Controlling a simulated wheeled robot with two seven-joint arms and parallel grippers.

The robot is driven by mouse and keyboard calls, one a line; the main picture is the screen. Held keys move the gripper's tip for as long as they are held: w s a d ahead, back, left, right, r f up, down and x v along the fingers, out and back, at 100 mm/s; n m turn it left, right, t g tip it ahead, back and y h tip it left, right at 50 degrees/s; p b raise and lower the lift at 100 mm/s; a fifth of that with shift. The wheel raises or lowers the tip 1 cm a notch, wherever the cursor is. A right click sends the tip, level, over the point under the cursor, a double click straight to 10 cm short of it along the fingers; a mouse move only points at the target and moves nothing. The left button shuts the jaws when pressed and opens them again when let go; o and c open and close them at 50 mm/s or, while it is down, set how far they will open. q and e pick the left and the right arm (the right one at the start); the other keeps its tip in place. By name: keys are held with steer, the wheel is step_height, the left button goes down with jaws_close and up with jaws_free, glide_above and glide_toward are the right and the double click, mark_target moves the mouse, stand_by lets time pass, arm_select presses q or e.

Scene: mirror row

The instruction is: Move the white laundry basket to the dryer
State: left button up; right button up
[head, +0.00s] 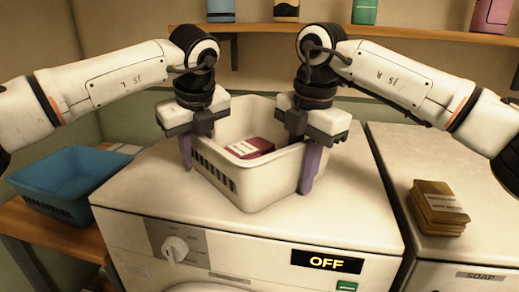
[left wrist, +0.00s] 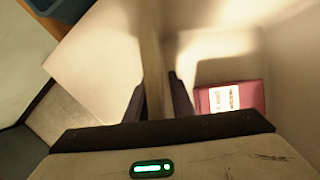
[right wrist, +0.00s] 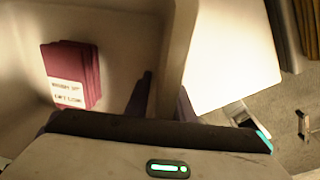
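The white laundry basket (head: 262,188) is on top of the white front machine with an OFF display (head: 328,261); I cannot tell if it is slightly raised. A dark red folded cloth (head: 250,147) with a white label lies inside. My left gripper (head: 200,165) is shut on the basket's left wall, one finger each side; the wall (left wrist: 153,65) runs between its fingers. My right gripper (head: 312,165) is shut on the right wall the same way (right wrist: 180,60). The cloth also shows in the right wrist view (right wrist: 72,75).
A second white machine (head: 400,160) with a SOAP label stands at the right, with folded yellow-brown cloths (head: 438,207) on top. A blue basket (head: 70,180) sits on a wooden bench at the left. A shelf with several containers (head: 400,32) runs along the wall behind.

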steer(key=shift+a, duration=0.1)
steer(key=shift+r, duration=0.2)
arm_select(q)
steer(key=v, duration=1.2)
arm_select(e)
step_height(320, 180, up, 12)
steer(key=s, duration=0.1)
steer(key=shift+d+f, duration=0.2)
steer(key=shift+d, duration=0.15)
arm_select(q)
steer(key=shift+f, duration=0.1)
